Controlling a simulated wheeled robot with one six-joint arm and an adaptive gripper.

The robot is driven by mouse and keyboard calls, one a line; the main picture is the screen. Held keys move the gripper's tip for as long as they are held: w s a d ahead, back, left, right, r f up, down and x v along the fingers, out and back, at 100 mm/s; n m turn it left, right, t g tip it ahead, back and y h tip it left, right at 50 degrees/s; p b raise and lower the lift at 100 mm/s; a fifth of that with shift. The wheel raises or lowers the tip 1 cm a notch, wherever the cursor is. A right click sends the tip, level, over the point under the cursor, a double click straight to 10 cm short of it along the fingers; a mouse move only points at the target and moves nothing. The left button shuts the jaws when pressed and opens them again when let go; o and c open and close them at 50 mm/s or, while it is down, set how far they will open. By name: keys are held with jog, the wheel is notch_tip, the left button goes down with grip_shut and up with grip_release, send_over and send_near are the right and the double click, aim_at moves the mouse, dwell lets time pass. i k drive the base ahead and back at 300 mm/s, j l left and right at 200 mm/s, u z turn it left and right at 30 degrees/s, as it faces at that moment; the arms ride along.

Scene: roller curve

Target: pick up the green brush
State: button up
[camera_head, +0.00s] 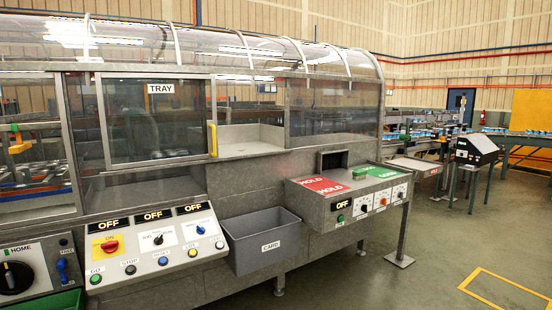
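I cannot make out a green brush anywhere in the head view. Green things that do show are a green tray-like edge (55,301) at the bottom left corner and a green panel (377,172) beside a red one marked HOLD on the right-hand console. The inside of the green tray is mostly cut off by the picture's lower edge. My gripper is not in view.
A long metal machine with a clear curved cover (230,50) fills the left and middle. A grey CARD bin (264,240) hangs on its front. A control panel (157,242) with OFF displays juts out at lower left. The floor (420,260) at right is clear, with yellow markings.

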aim_at(361, 174)
jog(key=i+l, duration=0.5)
jog(key=i+l+z, duration=0.15)
jog(key=i+l, duration=0.35)
jog(key=i, duration=0.15)
jog(key=i+l, duration=0.45)
jog(key=i, duration=0.15)
jog(key=i+l+z, duration=0.15)
jog(key=i+l, duration=0.3)
jog(key=i, duration=0.15)
